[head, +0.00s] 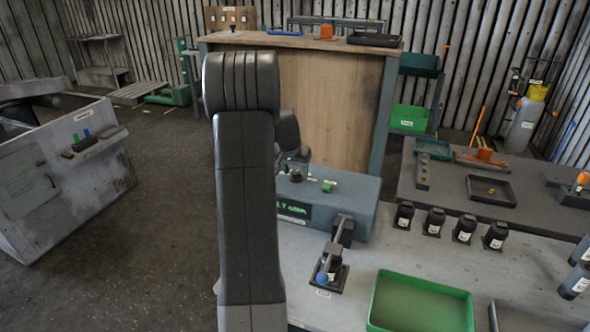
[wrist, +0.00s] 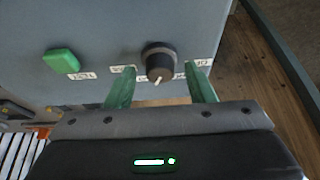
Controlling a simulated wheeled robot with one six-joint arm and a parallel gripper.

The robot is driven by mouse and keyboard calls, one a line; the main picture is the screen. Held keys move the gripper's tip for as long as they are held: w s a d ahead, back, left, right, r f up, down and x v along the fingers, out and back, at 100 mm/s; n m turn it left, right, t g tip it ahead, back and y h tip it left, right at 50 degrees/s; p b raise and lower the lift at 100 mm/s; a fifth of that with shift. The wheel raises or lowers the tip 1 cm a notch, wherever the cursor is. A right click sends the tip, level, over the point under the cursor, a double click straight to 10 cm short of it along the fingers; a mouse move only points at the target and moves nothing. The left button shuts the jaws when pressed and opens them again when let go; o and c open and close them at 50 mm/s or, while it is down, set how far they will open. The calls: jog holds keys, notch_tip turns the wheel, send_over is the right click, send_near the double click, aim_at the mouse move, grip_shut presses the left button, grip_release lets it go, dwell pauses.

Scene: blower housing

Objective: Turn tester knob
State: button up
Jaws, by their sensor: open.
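The tester (head: 345,205) is a blue-grey box on the bench, with a lit green display (head: 292,210) on its front. Its black knob (wrist: 159,60) with a white pointer line shows in the wrist view, between labels on the panel. A green button (wrist: 62,61) sits left of the knob in that view. My gripper (wrist: 161,82) is open, its two green fingers apart on either side of the knob. I cannot tell whether either finger touches it. In the head view my arm hides much of the tester's left part.
A green tray (head: 420,303) and a small black fixture with a blue ball (head: 322,277) stand in front of the tester. Several black bottles (head: 433,222) stand to the right. A wooden-fronted counter (head: 330,105) rises behind. Open floor lies at left.

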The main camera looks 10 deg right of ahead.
jog(key=c, duration=1)
jog(key=shift+o, duration=0.2)
jog(key=shift+f+m+b, duration=0.15)
jog(key=shift+m+b, duration=0.15)
jog(key=shift+b, duration=0.15)
jog(key=shift+f+m+b, duration=0.1)
jog(key=shift+m+b, duration=0.4)
jog(key=shift+b, duration=0.25)
jog(key=shift+w+a+m+g+h+b, duration=0.15)
jog(key=shift+m+g+h+b, duration=0.4)
jog(key=shift+m+b, duration=0.6)
jog(key=m, duration=0.1)
jog(key=m+g+b, duration=0.1)
jog(key=m, duration=0.3)
jog(key=shift+w+r+g+h+b, duration=0.1)
jog(key=shift+r+g+h+b, duration=0.15)
jog(key=shift+g+h+b, duration=0.1)
